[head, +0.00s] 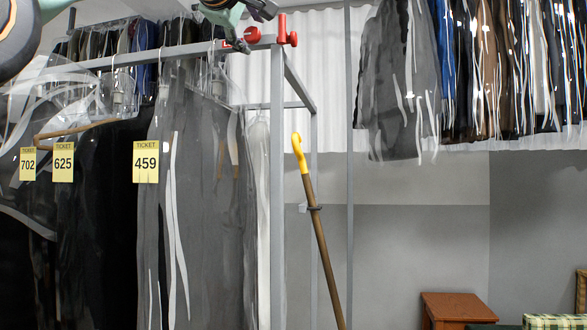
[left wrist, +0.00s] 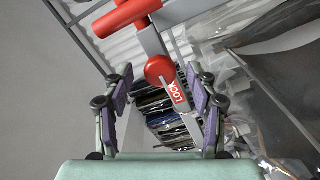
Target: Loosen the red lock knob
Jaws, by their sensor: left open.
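The round red lock knob (head: 252,35) sits on the grey rail near the top of the upright post. In the left wrist view the lock knob (left wrist: 160,70) shows between and beyond my finger pads, beside a red label reading LOCK (left wrist: 177,92). My left gripper (head: 258,10) is at the top edge of the head view, just above the knob, partly cut off. In the left wrist view its two purple-padded fingers (left wrist: 160,80) are spread apart with nothing between the pads. I cannot tell the exact gap to the knob. My right gripper is out of view.
A red T-shaped handle (head: 287,30) is close to the knob's right. Bagged garments (head: 200,200) with yellow tickets hang below the rail. A yellow-handled pole (head: 318,220) leans right of the post. More bagged clothes (head: 400,80) hang at upper right.

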